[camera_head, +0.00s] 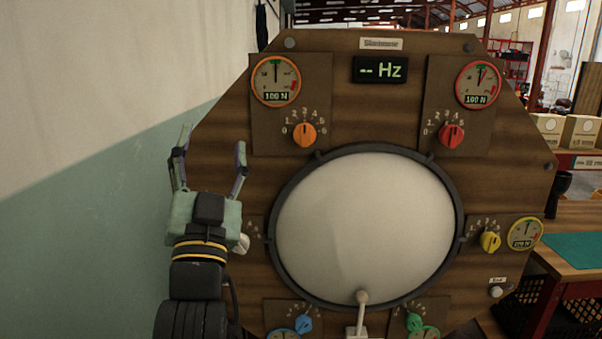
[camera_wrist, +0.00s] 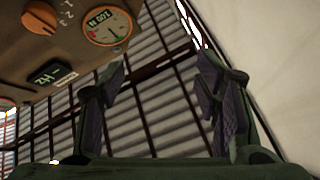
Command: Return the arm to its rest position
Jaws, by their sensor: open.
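My gripper (camera_head: 210,165) is raised at the left in the head view, fingers pointing up, open and empty. It stands in front of the left edge of a wooden panel (camera_head: 225,140). In the wrist view my gripper (camera_wrist: 165,95) shows two spread fingers with nothing between them, the roof behind. The panel holds a round white drum head (camera_head: 365,225) with a dark rim. An orange knob (camera_head: 304,134) and a red knob (camera_head: 451,135) sit above it, a yellow knob (camera_head: 490,241) to the right. My arm hides part of the panel's left side.
A pale and green wall (camera_head: 90,170) runs close along the left of my arm. A small mallet (camera_head: 362,298) stands before the drum's lower edge. A wooden table (camera_head: 575,215) with a green mat is at the right, with boxes (camera_head: 580,132) behind it.

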